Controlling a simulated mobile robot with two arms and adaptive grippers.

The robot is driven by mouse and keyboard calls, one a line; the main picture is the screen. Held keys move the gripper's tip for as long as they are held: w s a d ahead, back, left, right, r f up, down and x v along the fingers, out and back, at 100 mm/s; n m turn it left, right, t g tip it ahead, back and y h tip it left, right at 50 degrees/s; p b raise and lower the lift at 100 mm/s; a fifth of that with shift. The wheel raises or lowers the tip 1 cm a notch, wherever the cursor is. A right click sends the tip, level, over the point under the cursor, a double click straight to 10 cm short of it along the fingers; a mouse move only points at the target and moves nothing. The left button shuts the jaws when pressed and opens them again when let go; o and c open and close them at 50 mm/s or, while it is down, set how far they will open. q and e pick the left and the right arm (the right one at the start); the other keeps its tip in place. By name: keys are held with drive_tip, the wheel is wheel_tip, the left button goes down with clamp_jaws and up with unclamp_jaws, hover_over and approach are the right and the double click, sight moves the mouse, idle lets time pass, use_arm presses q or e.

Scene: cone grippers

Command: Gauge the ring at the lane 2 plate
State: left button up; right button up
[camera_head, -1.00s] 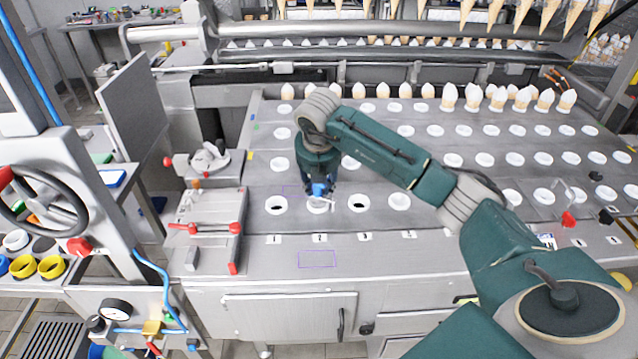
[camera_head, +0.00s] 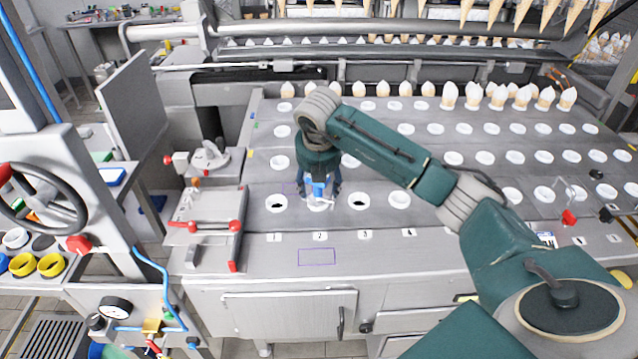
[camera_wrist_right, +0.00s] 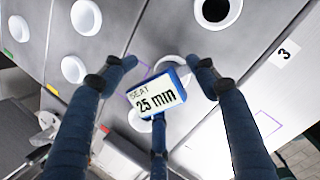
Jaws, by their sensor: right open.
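The ring at lane 2 (camera_head: 320,207) is white and lies in the front row behind the number 2 label (camera_head: 320,237). A blue gauge (camera_head: 318,189) stands over it and hides part of it. In the right wrist view the gauge's screen (camera_wrist_right: 158,97) reads SEAT 25 mm, and the lane 2 ring (camera_wrist_right: 171,62) shows partly behind it. My right gripper (camera_head: 319,194) is low over lane 2. My left gripper is out of view.
Front-row rings at lane 1 (camera_head: 276,204) and lane 3 (camera_head: 358,202) flank lane 2 closely. A fixture with red knobs (camera_head: 208,228) stands to the left. Filled cones (camera_head: 510,97) stand along the back right. An outlined rectangle (camera_head: 317,257) marks bare metal in front of label 2.

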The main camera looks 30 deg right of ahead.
drive_tip(key=v, duration=1.2)
drive_tip(key=shift+f, duration=0.1)
idle(0.4)
